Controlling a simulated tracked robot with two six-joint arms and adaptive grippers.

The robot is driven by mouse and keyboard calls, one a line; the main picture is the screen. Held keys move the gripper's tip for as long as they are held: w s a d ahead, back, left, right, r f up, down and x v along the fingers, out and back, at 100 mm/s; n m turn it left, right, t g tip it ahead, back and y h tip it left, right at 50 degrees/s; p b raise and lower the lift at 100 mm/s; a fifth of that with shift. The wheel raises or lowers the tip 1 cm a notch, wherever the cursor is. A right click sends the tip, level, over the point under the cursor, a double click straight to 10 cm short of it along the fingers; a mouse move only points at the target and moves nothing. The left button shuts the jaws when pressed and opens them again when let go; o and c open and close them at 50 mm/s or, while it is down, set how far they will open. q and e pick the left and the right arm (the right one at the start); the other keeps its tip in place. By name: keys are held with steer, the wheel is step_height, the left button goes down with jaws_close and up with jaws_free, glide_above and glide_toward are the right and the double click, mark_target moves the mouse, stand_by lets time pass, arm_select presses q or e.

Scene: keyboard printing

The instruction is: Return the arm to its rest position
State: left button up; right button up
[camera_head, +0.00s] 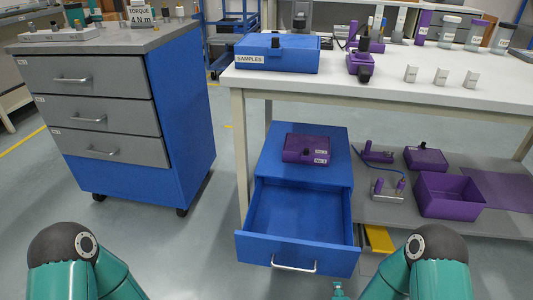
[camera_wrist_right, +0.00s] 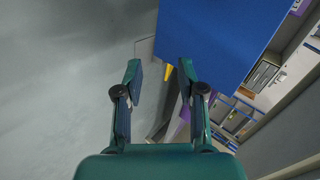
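My right gripper (camera_wrist_right: 160,72) is open in the right wrist view, with its two fingers apart and nothing between them. In the head view a small teal part of it seems to show at the bottom edge, just in front of the open blue drawer (camera_head: 298,212). My right arm (camera_head: 428,262) is bent at the lower right of the head view. My left arm (camera_head: 75,262) is bent at the lower left, and its gripper is out of view.
The open drawer is empty; a purple box (camera_head: 306,149) lies on its blue cabinet (camera_head: 335,172). A white-topped workbench (camera_head: 400,95) stands at the right, with a purple bin (camera_head: 449,196) on its lower shelf. A drawer cabinet (camera_head: 185,115) stands left. Clear floor (camera_head: 190,250) lies between.

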steer(key=s+a+f+n+g+y, duration=0.25)
steer(key=s+a+n+g, duration=0.2)
steer(key=s+n, duration=0.4)
steer(key=s+a+f+n+g+y, duration=0.1)
steer(key=s+a+n+g+y, duration=0.35)
steer(key=s+n, duration=0.35)
step_height(320, 180, up, 38)
steer(key=s+p, duration=0.1)
steer(key=p, duration=3.6)
steer(key=shift+s+d+f+h+p, duration=0.2)
steer(key=shift+s+d+h+p, duration=0.05)
steer(key=shift+h+p, duration=0.15)
steer(key=shift+f, duration=0.1)
